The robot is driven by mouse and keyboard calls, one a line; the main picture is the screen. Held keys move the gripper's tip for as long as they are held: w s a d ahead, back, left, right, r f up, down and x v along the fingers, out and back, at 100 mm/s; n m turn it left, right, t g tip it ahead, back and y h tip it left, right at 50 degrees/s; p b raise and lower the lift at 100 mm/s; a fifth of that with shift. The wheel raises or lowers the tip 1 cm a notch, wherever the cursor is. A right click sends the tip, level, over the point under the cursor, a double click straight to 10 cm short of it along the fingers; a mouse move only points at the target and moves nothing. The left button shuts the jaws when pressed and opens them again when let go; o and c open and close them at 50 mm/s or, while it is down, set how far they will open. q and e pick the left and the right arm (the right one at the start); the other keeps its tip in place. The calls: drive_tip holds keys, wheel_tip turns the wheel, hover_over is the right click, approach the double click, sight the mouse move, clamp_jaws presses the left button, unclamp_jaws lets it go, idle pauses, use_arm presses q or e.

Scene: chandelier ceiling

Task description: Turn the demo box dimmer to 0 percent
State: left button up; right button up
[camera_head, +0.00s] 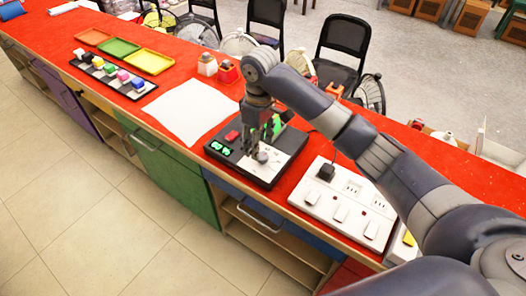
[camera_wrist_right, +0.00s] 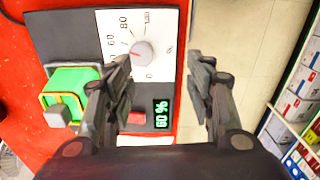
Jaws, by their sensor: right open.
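The demo box (camera_head: 238,160) is a dark box on the red counter, with a white dial plate, a red switch (camera_wrist_right: 136,118) and a green display (camera_head: 220,148). My right gripper (camera_head: 259,144) is open above the box. In the wrist view its fingers (camera_wrist_right: 158,65) lie either side of the knob's line, with the knob closer to the left finger. Contact is not visible.
A white socket panel (camera_head: 333,199) with a black plug stands right of the box. A white sheet (camera_head: 192,110) lies to its left. A green block-like part (camera_wrist_right: 70,92) is on the box beside the left finger. Coloured trays (camera_head: 119,47) lie farther left.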

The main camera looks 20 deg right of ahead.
sight(263, 156)
wheel_tip(263, 156, up, 3)
drive_tip(key=w+d, duration=0.2)
wheel_tip(263, 156, down, 9)
drive_tip(key=shift+s+r+p, duration=0.1)
drive_tip(key=shift+s+p, duration=0.05)
drive_tip(key=shift+p, duration=0.75)
drive_tip(key=shift+f, duration=0.75)
drive_tip(key=c, duration=1.1)
